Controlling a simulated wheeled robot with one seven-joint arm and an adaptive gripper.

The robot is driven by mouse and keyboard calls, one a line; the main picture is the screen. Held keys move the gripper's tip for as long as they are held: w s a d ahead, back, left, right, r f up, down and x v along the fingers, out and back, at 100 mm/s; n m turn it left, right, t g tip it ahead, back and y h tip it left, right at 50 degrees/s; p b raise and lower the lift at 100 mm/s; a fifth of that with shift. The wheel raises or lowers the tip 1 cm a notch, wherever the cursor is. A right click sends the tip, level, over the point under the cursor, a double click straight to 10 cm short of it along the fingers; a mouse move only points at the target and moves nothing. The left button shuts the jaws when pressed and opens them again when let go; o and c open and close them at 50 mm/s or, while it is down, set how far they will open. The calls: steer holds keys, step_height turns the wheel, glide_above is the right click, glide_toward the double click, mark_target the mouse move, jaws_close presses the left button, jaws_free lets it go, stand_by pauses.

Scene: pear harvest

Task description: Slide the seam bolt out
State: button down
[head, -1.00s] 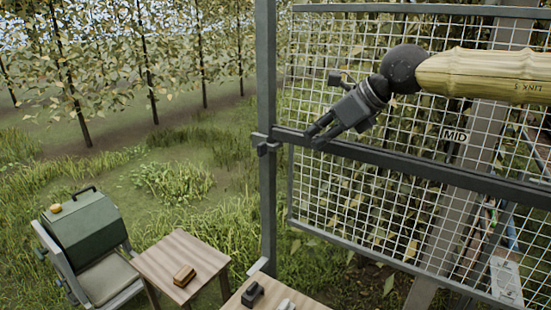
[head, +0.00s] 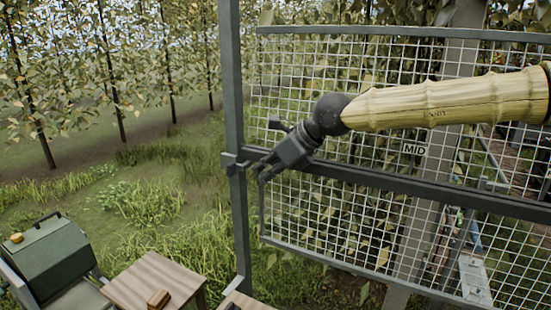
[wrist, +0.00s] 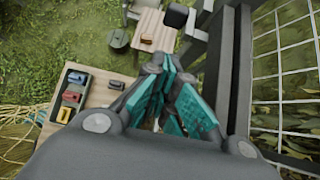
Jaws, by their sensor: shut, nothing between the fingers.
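The seam bolt appears to be the dark grey latch piece (head: 236,163) on the upright post (head: 233,110), level with the mesh gate's middle rail (head: 400,184). My gripper (head: 264,174) is shut and empty, just right of this latch piece and in front of the rail's left end. A small gap seems to separate them; contact is hard to judge. In the wrist view, my gripper's teal-padded fingers (wrist: 170,100) are together with nothing between them, left of the dark post (wrist: 236,70). I cannot make out the bolt clearly there.
The wire mesh gate (head: 330,225) with a MID label spans the right side, close behind my arm. Wooden tables (head: 148,280) and a green case (head: 45,255) stand low at left. A dark tray (wrist: 72,95) holds coloured items. Grass left of the post is open.

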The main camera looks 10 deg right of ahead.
steer(key=w+a+f+p, duration=0.2)
steer(key=w+a, duration=0.1)
steer(key=a, duration=0.2)
stand_by(0.3)
steer(key=shift+w, duration=0.15)
steer(key=shift+w+a+p, duration=0.35)
steer(key=shift+w+a, duration=0.25)
steer(key=shift+a, duration=0.25)
steer(key=shift+w+a+p, duration=0.3)
steer(key=shift+w+a, duration=0.25)
steer(key=shift+a, duration=0.25)
steer(key=shift+r, duration=0.1)
steer(key=shift+s+d, duration=0.1)
steer(key=shift+d, duration=0.05)
steer(key=b, duration=0.1)
glide_toward(233, 169)
steer(key=s+d, duration=0.2)
steer(key=d, duration=0.1)
steer(key=shift+s+d+r, duration=0.15)
